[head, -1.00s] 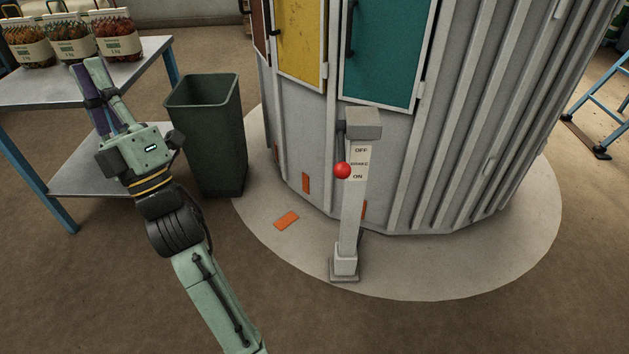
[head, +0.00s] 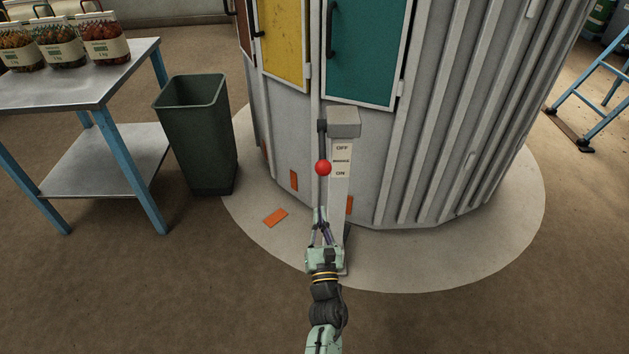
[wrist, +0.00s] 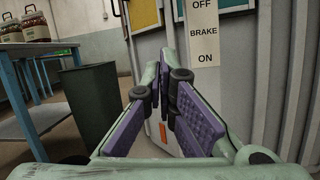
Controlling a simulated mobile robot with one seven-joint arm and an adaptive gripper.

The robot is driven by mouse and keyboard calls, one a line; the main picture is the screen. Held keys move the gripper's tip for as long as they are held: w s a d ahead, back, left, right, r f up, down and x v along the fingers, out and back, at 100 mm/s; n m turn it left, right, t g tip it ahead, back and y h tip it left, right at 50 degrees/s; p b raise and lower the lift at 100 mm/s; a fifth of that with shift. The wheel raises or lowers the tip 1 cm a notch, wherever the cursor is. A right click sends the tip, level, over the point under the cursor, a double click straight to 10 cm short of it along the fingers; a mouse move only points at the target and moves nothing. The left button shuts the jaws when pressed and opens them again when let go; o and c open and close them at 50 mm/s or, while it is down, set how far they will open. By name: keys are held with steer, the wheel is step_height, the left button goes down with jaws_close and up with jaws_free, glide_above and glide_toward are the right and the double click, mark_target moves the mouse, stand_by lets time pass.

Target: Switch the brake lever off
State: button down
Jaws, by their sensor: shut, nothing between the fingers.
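The brake lever (head: 323,152) hangs from the head of a grey post (head: 341,195), a dark rod with a red ball knob (head: 323,168) at its lower end. The post's label (head: 341,159) reads OFF at the top, BRAKE in the middle and ON at the bottom; the knob is level with the ON end. The label also shows in the wrist view (wrist: 204,32), but the knob does not. My gripper (head: 320,210) is shut and empty, below the knob and apart from it, in front of the post. Its purple finger pads meet in the wrist view (wrist: 166,78).
Behind the post stands a large grey ribbed drum (head: 450,130) with yellow (head: 284,40) and teal (head: 362,50) doors. A green bin (head: 197,135) and a metal table (head: 110,75) with jars are on the left. A blue ladder (head: 595,95) is at right. The front floor is clear.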

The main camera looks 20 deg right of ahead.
steer(key=shift+w+r, duration=0.1)
steer(key=w+d+r+p, duration=0.2)
steer(key=w+r+p, duration=0.4)
steer(key=shift+w+p, duration=0.3)
steer(key=shift+w, duration=0.05)
steer(key=shift+r, duration=0.1)
stand_by(0.7)
